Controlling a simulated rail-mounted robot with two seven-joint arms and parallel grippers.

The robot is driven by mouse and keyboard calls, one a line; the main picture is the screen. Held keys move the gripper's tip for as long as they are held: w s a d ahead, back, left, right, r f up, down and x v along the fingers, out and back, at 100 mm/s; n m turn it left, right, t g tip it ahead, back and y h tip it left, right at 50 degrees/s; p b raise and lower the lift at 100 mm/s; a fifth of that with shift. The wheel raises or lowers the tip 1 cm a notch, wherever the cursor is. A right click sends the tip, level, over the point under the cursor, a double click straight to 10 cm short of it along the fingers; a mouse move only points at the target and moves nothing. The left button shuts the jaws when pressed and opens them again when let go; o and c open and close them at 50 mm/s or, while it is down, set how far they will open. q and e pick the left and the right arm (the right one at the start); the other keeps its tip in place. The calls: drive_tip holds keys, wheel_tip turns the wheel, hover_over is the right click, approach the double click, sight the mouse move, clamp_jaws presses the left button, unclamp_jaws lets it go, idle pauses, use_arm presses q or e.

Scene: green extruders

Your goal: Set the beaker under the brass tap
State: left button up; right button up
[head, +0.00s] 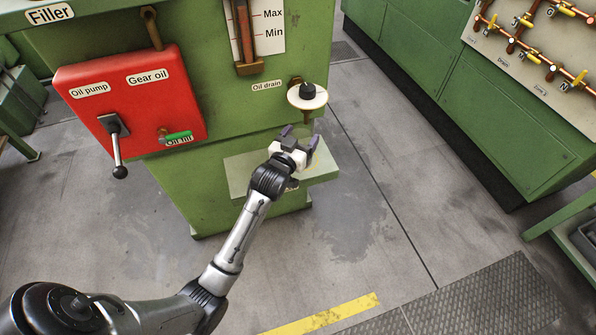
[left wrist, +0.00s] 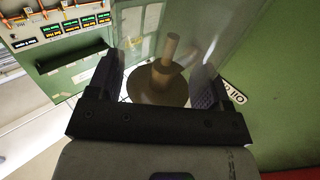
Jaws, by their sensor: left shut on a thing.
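The beaker (left wrist: 195,52) is clear glass and hard to make out. It shows between the fingers of my left gripper (left wrist: 155,82) in the left wrist view. In the head view, my left gripper (head: 300,137) is shut on it, just below the brass tap (head: 306,116) marked "Oil drain". The tap has a round white plate and black knob. In the left wrist view, the brass spout and disc (left wrist: 168,48) show through or behind the glass. A pale green ledge (head: 240,173) lies below the gripper. I cannot tell whether the beaker touches it.
The green machine (head: 230,120) carries a red panel (head: 125,105) with a lever and a green "Oil fill" handle. A green cabinet (head: 470,110) with copper pipes stands at right. The floor between them is clear.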

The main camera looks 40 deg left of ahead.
use_arm(q)
drive_tip(key=shift+d+f, duration=0.1)
drive_tip(key=shift+d, duration=0.05)
drive_tip(key=shift+s+f+b, duration=0.25)
drive_tip(key=shift+f+b, duration=0.55)
drive_tip(key=shift+f, duration=0.3)
wheel_tip(320, 180, down, 4)
drive_tip(key=b, duration=0.2)
drive_tip(key=shift+w+f+b, duration=0.15)
drive_tip(key=shift+f+b, duration=0.1)
drive_tip(key=shift+b, duration=0.05)
drive_tip(key=shift+f, duration=0.15)
drive_tip(key=shift+f, duration=0.1)
drive_tip(key=o, duration=1.1)
drive_tip(key=shift+c, duration=0.2)
